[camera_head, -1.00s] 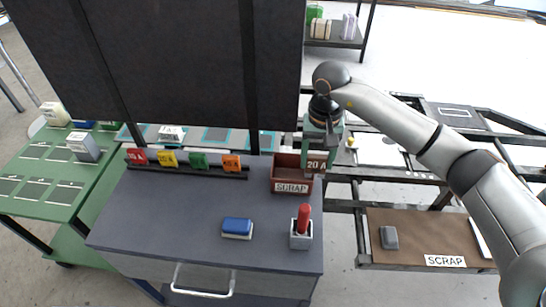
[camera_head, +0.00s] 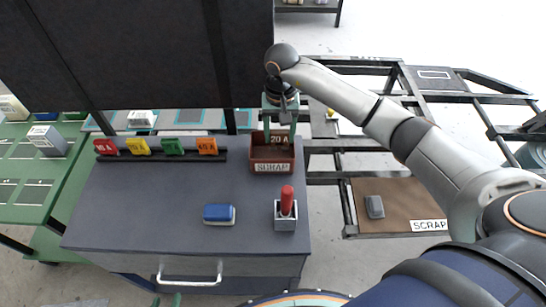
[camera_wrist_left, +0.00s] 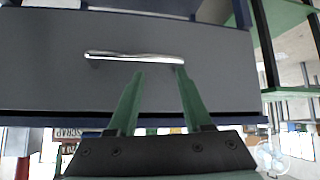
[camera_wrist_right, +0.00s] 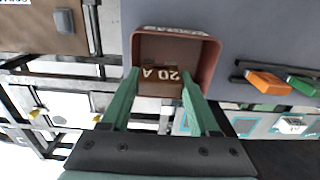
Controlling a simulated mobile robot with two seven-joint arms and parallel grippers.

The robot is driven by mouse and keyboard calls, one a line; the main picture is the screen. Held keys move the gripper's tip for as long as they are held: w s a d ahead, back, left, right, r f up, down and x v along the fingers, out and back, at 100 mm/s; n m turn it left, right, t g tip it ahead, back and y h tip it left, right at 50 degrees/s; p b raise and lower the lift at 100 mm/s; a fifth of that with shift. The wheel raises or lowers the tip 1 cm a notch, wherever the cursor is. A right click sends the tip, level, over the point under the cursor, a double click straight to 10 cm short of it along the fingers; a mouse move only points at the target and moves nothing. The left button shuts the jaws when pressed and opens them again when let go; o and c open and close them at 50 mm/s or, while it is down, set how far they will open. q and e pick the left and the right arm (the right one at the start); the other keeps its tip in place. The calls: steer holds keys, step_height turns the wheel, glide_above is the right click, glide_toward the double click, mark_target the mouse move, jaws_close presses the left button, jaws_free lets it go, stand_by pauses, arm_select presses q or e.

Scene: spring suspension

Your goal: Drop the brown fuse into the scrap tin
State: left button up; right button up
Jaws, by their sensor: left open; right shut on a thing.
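The scrap tin (camera_head: 271,168) is an open brown-red box with a SCRAP label, at the back right of the grey cabinet top. It also shows in the right wrist view (camera_wrist_right: 207,62). My right gripper (camera_head: 280,124) is shut on the brown fuse (camera_head: 279,139), marked 20 A. The fuse shows between the fingertips in the right wrist view (camera_wrist_right: 160,78), over the tin's opening near its back side. Its height against the rim is hard to tell. My left gripper (camera_wrist_left: 158,78) is open and empty, in front of the cabinet's drawer handle (camera_wrist_left: 130,57).
Red, yellow, green and orange fuses (camera_head: 207,146) stand in a black rack left of the tin. A blue block (camera_head: 219,214) and a grey holder with a red handle (camera_head: 286,210) stand nearer. A brown SCRAP board (camera_head: 400,196) lies right of the cabinet.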

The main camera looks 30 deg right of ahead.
steer(key=shift+f, duration=0.4)
arm_select(q)
steer(key=shift+w+d+r, duration=0.35)
steer(key=shift+w, duration=0.25)
arm_select(e)
steer(key=o, duration=1.4)
arm_select(q)
steer(key=shift+a+f, duration=0.1)
arm_select(e)
steer(key=shift+o, duration=0.2)
arm_select(q)
steer(key=shift+s, duration=0.15)
arm_select(e)
steer(key=shift+r, duration=0.25)
step_height(320, 180, up, 11)
steer(key=shift+f, duration=0.15)
steer(key=shift+r, duration=0.65)
